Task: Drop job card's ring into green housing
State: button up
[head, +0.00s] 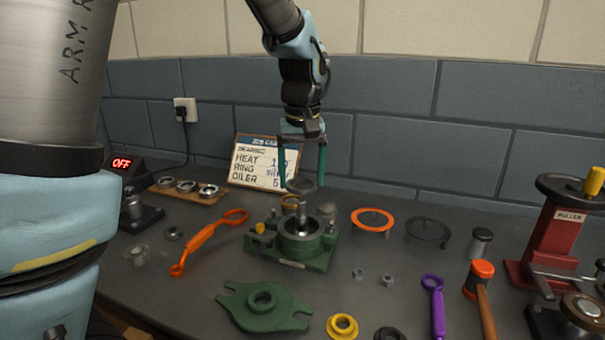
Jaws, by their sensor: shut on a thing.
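The job card (263,163) leans against the wall; its RING line is partly hidden by a finger of my gripper, with "sil" legible. My gripper (302,182) points down with its teal fingers shut on a grey ring (302,187). The ring is held roughly flat above the green housing (290,260). The housing stands open on the bench, with a metal shaft (301,217) rising from its round bore. The held ring appears above the shaft's top; I cannot tell whether they touch or line up exactly.
An orange ring (372,220) and a dark ring (428,232) sit on low stands to the right. A green cover (263,306) lies in front, an orange wrench (207,240) left. A red puller (558,235) stands far right.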

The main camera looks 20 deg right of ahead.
aim_at(302, 202)
notch_tip(302, 202, down, 2)
jog(key=shift+f+b, duration=0.1)
jog(key=shift+b, duration=0.65)
jog(key=shift+r, duration=0.2)
jog(key=shift+s+p, duration=0.1)
jog(key=shift+p, duration=0.25)
jog(key=shift+f, duration=0.25)
jog(key=shift+f+b, duration=1.65)
jog(key=shift+f, duration=1.3)
jog(key=shift+f, duration=0.15)
jog(key=o, duration=1.3)
